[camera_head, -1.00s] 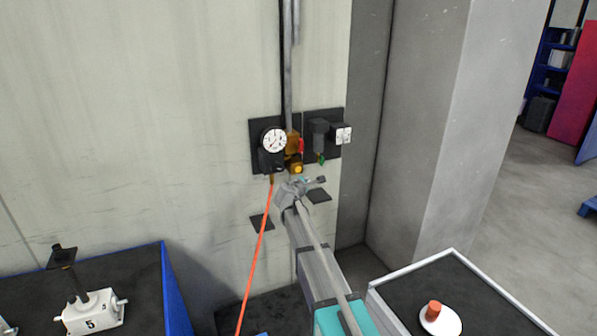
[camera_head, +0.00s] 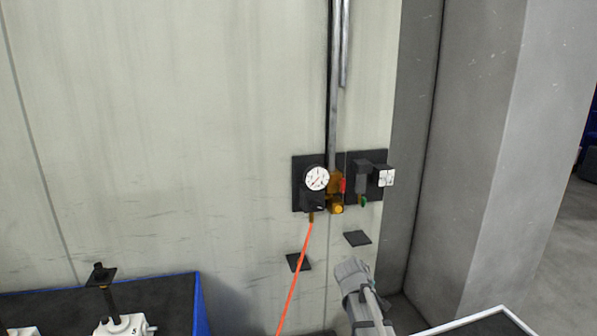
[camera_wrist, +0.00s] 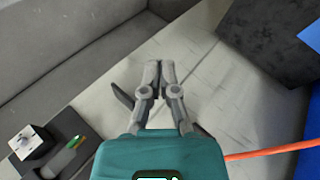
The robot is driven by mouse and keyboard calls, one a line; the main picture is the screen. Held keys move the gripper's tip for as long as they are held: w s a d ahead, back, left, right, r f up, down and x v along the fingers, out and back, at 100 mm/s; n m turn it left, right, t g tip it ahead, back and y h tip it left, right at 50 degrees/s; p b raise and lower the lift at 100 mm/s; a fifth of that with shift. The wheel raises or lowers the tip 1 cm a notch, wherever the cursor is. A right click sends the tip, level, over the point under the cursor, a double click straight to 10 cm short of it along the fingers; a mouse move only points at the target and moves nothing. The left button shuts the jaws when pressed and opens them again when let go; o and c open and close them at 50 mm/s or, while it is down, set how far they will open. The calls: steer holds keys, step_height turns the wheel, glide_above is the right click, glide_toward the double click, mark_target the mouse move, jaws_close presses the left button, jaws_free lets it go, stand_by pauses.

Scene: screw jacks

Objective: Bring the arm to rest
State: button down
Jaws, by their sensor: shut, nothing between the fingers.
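My gripper (camera_wrist: 158,66) is seen from behind in the wrist view, past my teal wrist. Its two grey fingers are drawn together with nothing between them. In the head view, the grey end of my arm (camera_head: 352,272) points up from the lower edge, below the wall fittings in the picture. The fingers are too small there to make out. No loose object is held.
A dial gauge (camera_head: 317,178), a brass valve (camera_head: 337,206) and a white-faced device (camera_head: 386,177) are on the wall. An orange hose (camera_head: 293,275) hangs below. Two small dark plates (camera_head: 357,238) sit lower. A white screw jack (camera_head: 122,326) stands at lower left.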

steer(key=s+a+f+m+g+y+b, duration=0.1)
steer(key=s+a+f+m+g+y, duration=0.1)
steer(key=s, duration=0.8)
steer(key=s+a+f+m+g+y, duration=0.3)
steer(key=s+f+m, duration=0.1)
steer(key=s, duration=0.7)
steer(key=shift+s+a+f+m+g+y+b, duration=0.2)
steer(key=shift+f+m+g+y+b, duration=0.1)
steer(key=shift+m+y+b, duration=0.1)
steer(key=shift+w, duration=0.1)
